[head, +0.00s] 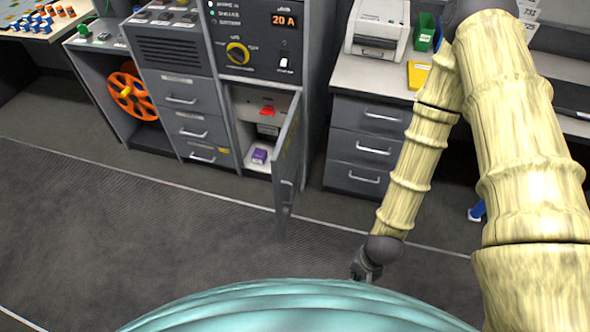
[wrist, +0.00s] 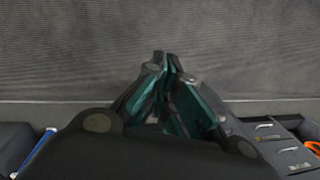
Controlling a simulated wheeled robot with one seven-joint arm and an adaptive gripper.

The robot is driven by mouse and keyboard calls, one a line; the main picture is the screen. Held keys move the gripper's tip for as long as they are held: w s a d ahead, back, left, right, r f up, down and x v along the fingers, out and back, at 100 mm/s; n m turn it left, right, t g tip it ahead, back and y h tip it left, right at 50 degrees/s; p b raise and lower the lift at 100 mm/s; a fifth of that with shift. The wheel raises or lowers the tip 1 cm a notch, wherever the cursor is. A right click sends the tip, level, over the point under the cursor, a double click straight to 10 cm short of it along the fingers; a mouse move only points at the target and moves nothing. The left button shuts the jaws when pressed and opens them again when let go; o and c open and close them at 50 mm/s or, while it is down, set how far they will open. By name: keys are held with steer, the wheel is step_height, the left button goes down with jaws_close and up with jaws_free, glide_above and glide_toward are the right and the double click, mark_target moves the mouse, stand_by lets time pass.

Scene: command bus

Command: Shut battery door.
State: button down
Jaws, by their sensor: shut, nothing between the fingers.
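The battery door (head: 287,163) is a grey panel with a handle. In the head view it stands wide open, swung out toward me from the right side of the battery compartment (head: 238,125). Inside the compartment are a red part (head: 267,111) and a purple block (head: 259,156). My gripper (head: 362,272) is low over the floor, to the right of the door and nearer to me, apart from it. In the wrist view my gripper (wrist: 165,62) is shut and empty, with the floor behind its fingers. The door is not clearly seen in the wrist view.
Grey drawers (head: 191,125) stand left of the compartment, and a desk with drawers (head: 366,147) stands right of it. An orange reel (head: 133,92) sits in an open bay at the left. The floor (head: 120,225) in front is clear.

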steer(key=w+a+r+m+y, duration=0.1)
steer(key=w+a+r+m, duration=0.15)
steer(key=w, duration=0.25)
steer(key=w+a+r+m+y+b, duration=0.1)
steer(key=w+m, duration=0.2)
steer(key=w, duration=0.1)
steer(key=w+a+r+m+y, duration=0.1)
steer(key=w+a+m, duration=0.1)
steer(key=w, duration=0.3)
steer(key=w+a+r+m+t+y+b, duration=0.2)
steer(key=w+r+m+y, duration=0.2)
steer(key=w+r+m, duration=0.7)
steer(key=n, duration=0.3)
glide_toward(277, 173)
step_height(277, 173, down, 4)
steer(key=a, duration=0.1)
steer(key=shift+w+a+f+p, duration=0.1)
steer(key=shift+w+a+p, duration=0.15)
steer(key=shift+a, duration=0.2)
steer(key=shift+w+a+p, duration=0.15)
steer(key=shift+a+p, duration=0.1)
steer(key=shift+a, duration=0.25)
steer(key=shift+a, duration=0.1)
